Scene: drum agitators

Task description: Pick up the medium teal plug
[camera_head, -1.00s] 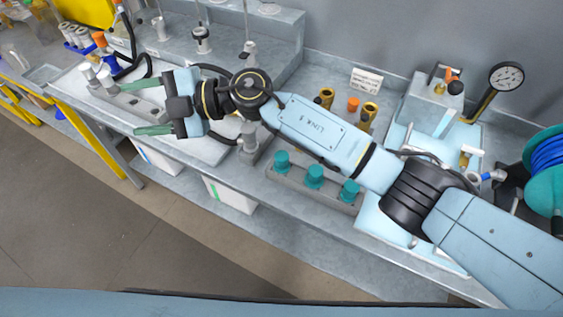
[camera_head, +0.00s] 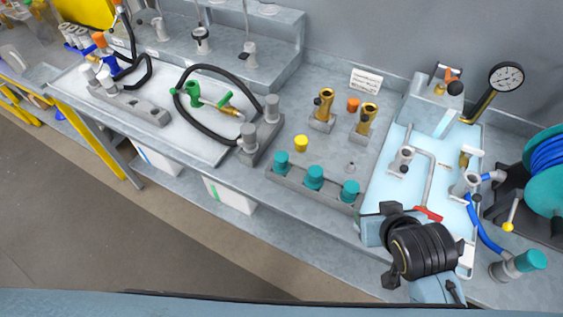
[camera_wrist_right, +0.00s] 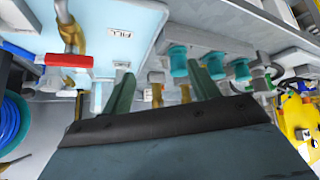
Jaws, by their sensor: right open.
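Three teal plugs stand upright in a row in a grey holder (camera_head: 330,197) near the bench's front edge: a left one (camera_head: 281,162), a middle one (camera_head: 314,177) and a right one (camera_head: 349,191). They look close in size; I cannot surely tell which is medium. My right gripper (camera_head: 372,230) is just right of and in front of the right plug, its fingers hidden in the head view. In the right wrist view, my right gripper (camera_wrist_right: 165,92) is open and empty, with teal plugs (camera_wrist_right: 178,62) beyond its fingers, apart from them. My left gripper is out of view.
A light blue tray (camera_head: 385,180) with pipe fittings and a gauge (camera_head: 507,76) stands right of the holder. A yellow plug (camera_head: 301,143) and brass fittings (camera_head: 324,105) are behind it. A grey block (camera_head: 262,140) with a black hose (camera_head: 184,112) is at left.

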